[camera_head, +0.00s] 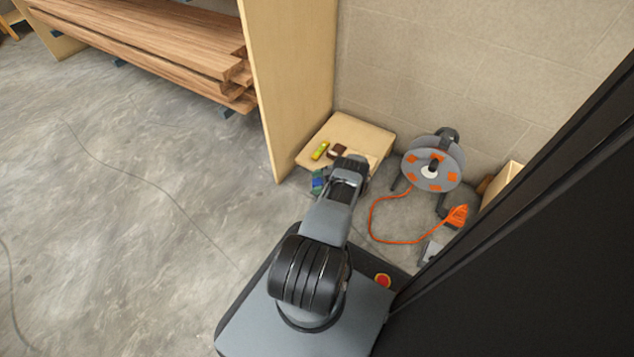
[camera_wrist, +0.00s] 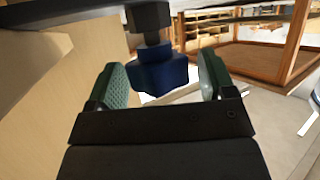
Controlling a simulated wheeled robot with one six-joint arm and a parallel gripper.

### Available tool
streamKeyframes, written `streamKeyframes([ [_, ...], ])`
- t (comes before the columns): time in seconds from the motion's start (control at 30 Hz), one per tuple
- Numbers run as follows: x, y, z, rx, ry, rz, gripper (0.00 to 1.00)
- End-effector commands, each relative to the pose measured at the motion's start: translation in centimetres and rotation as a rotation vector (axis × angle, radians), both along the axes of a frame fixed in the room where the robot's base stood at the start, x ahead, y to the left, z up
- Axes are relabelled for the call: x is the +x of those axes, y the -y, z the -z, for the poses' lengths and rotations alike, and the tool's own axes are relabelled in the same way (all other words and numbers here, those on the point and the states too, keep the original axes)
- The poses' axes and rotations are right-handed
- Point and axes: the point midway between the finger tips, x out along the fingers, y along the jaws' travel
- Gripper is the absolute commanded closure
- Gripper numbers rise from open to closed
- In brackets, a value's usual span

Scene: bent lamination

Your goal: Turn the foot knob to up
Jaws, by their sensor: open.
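A dark blue foot knob (camera_wrist: 158,76) hangs on a black stem (camera_wrist: 148,18) below a dark bar (camera_wrist: 60,12) in the wrist view. My gripper (camera_wrist: 162,64) is open, with one green padded finger on each side of the knob. Gaps show between the fingers and the knob, and I cannot tell whether either touches it. In the head view my arm reaches toward the low wooden box, and the knob cannot be made out there.
A low wooden box (camera_head: 375,139) holds a yellow item (camera_head: 320,150) and a brown block (camera_head: 338,152). An orange-and-grey cable reel (camera_head: 432,163) with an orange cord (camera_head: 372,222) stands right of it. A wooden panel (camera_head: 290,80) and stacked boards (camera_head: 170,45) are behind left. Open floor (camera_head: 110,220) lies left.

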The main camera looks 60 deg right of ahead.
Motion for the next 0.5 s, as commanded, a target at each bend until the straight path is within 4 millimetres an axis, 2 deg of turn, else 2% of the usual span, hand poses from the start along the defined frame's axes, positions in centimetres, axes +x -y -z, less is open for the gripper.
streamKeyframes([
  [0.17,0.0,0.0,-0.6,0.0,0.0,0.0,0.24],
  [0.37,0.1,0.0,-4.1,-0.002,0.001,-0.001,0.24],
  [0.5,-1.1,-1.6,-6.5,0.003,-0.001,0.0,0.24],
])
